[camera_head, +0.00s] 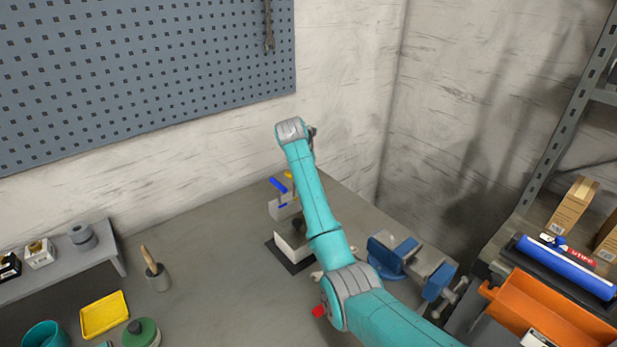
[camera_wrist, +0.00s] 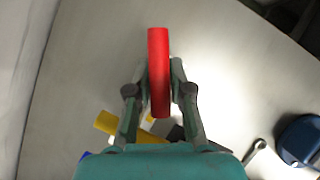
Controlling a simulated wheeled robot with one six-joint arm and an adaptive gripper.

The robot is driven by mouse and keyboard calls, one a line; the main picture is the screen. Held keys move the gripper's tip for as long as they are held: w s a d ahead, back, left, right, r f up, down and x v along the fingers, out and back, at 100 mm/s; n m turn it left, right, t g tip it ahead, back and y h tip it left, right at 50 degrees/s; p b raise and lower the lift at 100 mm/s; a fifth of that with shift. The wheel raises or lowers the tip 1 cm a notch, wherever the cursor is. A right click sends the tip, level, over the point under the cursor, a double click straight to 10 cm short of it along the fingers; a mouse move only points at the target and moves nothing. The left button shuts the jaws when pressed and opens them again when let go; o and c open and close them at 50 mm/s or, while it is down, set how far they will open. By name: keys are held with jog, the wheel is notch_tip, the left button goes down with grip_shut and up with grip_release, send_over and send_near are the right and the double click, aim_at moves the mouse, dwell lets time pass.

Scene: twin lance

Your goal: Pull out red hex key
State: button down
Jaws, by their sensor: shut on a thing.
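The red hex key (camera_wrist: 158,45) shows in the wrist view as a long red handle pointing up the picture. My gripper (camera_wrist: 160,78) is shut on it, with one finger on each side. Below the fingers a yellow handle (camera_wrist: 105,122) shows partly. In the head view a light holder block (camera_head: 278,209) bears a blue key (camera_head: 278,185) and a yellow key (camera_head: 289,175). My arm hides the gripper and red key there. I cannot tell whether the red key's lower end is still in the holder.
A blue vise (camera_head: 390,255) stands right of my arm, and also shows in the wrist view (camera_wrist: 300,140). A white block on a dark base (camera_head: 290,262) is close beside the arm. A brush in a cup (camera_head: 157,275) and yellow tray (camera_head: 105,314) lie left. The bench between is clear.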

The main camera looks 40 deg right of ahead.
jog(key=shift+r, duration=0.7)
dwell(0.8)
jog(key=shift+r, duration=3.05)
